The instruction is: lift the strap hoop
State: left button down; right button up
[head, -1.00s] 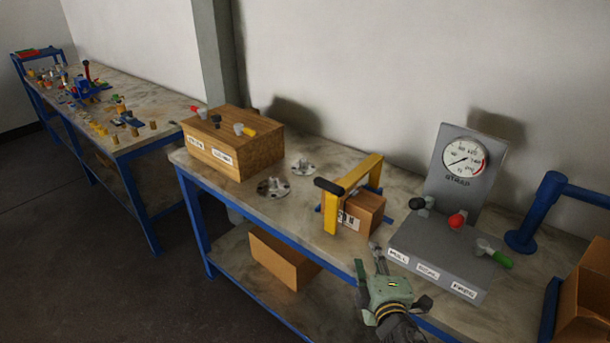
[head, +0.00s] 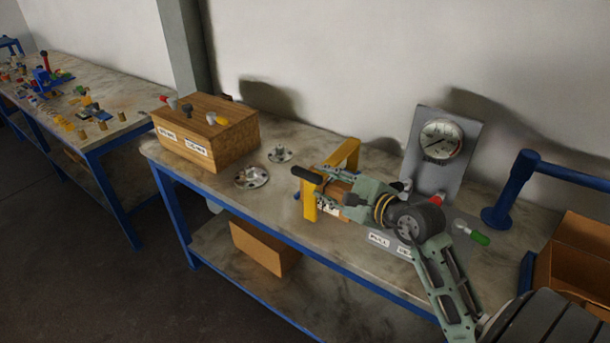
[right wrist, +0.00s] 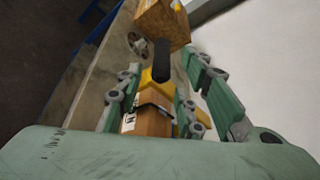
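The strap hoop is a yellow arch (head: 309,203) with a black grip (head: 306,175) at its near top corner. It stands over a small cardboard box (head: 335,190) on the table. My right gripper (head: 330,196) is at the hoop and partly hides it and the box. In the right wrist view, the open fingers of my right gripper (right wrist: 163,68) lie on either side of the hoop's yellow top (right wrist: 149,78) and black grip (right wrist: 161,60). I cannot tell whether they touch it. My left gripper is not in view.
A wooden box with knobs (head: 215,140) and metal flanged discs (head: 251,177) stand left of the hoop. A gauge panel (head: 440,160), a blue rail post (head: 510,190) and an open carton (head: 575,255) are to the right. The table's blue front edge (head: 290,262) is near.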

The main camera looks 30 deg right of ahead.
aim_at(315, 182)
jog(key=p+x, duration=0.2)
jog(key=x, duration=0.5)
jog(key=shift+w+a+f, duration=0.1)
jog(key=shift+w, duration=0.15)
jog(key=shift+f, duration=0.1)
jog(key=c, duration=0.8)
grip_shut()
jog(key=shift+f, duration=0.1)
